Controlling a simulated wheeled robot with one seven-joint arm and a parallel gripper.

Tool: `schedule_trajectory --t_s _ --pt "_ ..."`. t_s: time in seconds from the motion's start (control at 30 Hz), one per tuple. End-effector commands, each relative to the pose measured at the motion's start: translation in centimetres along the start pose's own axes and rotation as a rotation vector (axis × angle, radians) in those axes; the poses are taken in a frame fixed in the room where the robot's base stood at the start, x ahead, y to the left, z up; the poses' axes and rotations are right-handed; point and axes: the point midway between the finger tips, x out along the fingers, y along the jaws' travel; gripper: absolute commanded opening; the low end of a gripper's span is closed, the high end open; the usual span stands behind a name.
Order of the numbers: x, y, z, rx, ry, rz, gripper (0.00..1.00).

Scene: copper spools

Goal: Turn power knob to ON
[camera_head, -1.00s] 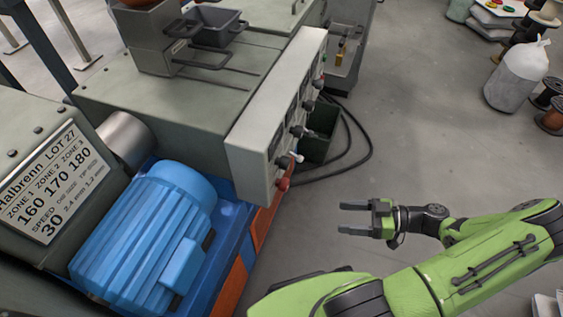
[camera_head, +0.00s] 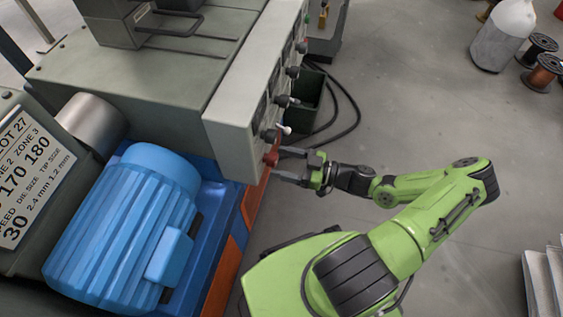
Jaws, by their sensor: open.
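The grey control panel (camera_head: 232,130) runs along the side of the machine. A red knob (camera_head: 271,157) sticks out of its near lower end. Several dark knobs, one of them a black knob (camera_head: 269,136), sit along the same face, with a white-tipped switch (camera_head: 286,130) close to the red knob. Labels and knob settings cannot be read from this angle, so I cannot tell which is the power knob. My gripper (camera_head: 278,164) is open, with its fingertips at the red knob, one above and one below in the picture. Whether they touch it is unclear.
A blue motor (camera_head: 125,225) stands left of the panel. A dark green bin (camera_head: 305,100) and black cables (camera_head: 350,120) lie beyond the knobs. A white cylinder (camera_head: 500,38) and spools (camera_head: 542,72) stand at the upper right. The floor on the right is mostly clear.

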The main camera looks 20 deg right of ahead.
Motion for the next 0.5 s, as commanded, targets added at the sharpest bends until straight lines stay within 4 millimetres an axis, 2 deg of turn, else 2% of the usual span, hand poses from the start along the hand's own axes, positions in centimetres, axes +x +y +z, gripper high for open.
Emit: schedule_trajectory --t_s 0.1,0.33,0.5 --pt "0.82 -0.02 0.02 0.001 0.000 0.000 0.69" --pt "0.89 0.00 -0.03 0.001 0.000 0.001 0.69" --pt "0.87 0.00 -0.03 0.001 0.000 0.001 0.43"
